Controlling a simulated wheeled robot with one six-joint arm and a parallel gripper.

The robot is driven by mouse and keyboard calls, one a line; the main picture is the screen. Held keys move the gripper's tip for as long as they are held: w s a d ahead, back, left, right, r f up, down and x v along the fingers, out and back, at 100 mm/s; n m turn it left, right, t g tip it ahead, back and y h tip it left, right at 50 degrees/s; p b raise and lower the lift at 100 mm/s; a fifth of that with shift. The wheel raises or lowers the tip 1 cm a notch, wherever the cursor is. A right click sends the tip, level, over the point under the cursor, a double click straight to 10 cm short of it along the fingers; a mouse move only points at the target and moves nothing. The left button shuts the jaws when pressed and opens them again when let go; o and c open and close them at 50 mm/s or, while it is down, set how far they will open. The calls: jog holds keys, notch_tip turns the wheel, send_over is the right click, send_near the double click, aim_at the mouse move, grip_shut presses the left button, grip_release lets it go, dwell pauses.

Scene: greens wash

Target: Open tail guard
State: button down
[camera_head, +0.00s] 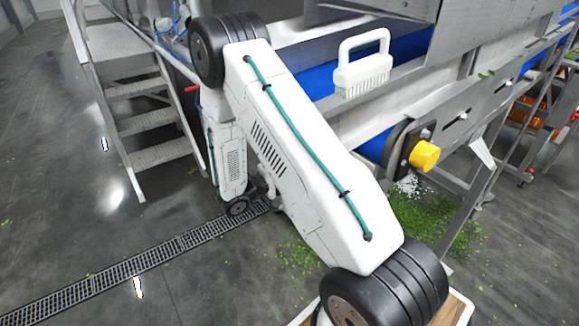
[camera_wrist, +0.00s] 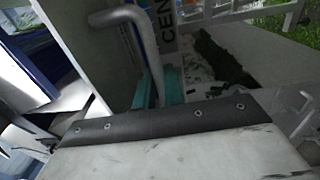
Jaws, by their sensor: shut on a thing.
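In the wrist view a bent grey bar handle (camera_wrist: 148,50) curves out from a grey panel (camera_wrist: 112,60), which I take to be the tail guard. My gripper (camera_wrist: 160,90) shows as two teal fingertips, one on each side of the handle's lower part, shut on it. A dark strip with bolts and a worn white surface hide the area below the fingers. In the head view my arm crosses the middle, and my gripper and the handle are not visible there. I cannot tell from these views how far the guard stands open.
A white brush (camera_head: 363,77) with a loop handle is by the blue conveyor belt (camera_head: 412,46). A yellow knob (camera_head: 425,156) sticks out from the frame. Steps (camera_head: 150,118) stand at the left. Green scraps (camera_head: 440,222) litter the floor near a drain grate (camera_head: 125,268). Open floor lies at lower left.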

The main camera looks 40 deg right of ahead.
jog(key=shift+d+f, duration=0.2)
jog(key=shift+f, duration=0.25)
dwell(0.3)
jog(key=c, duration=1.6)
grip_release()
jog(key=shift+c, duration=0.2)
jog(key=w+a, duration=0.1)
jog(key=a, duration=0.6)
jog(key=shift+a+f, duration=0.2)
jog(key=shift+a, duration=0.15)
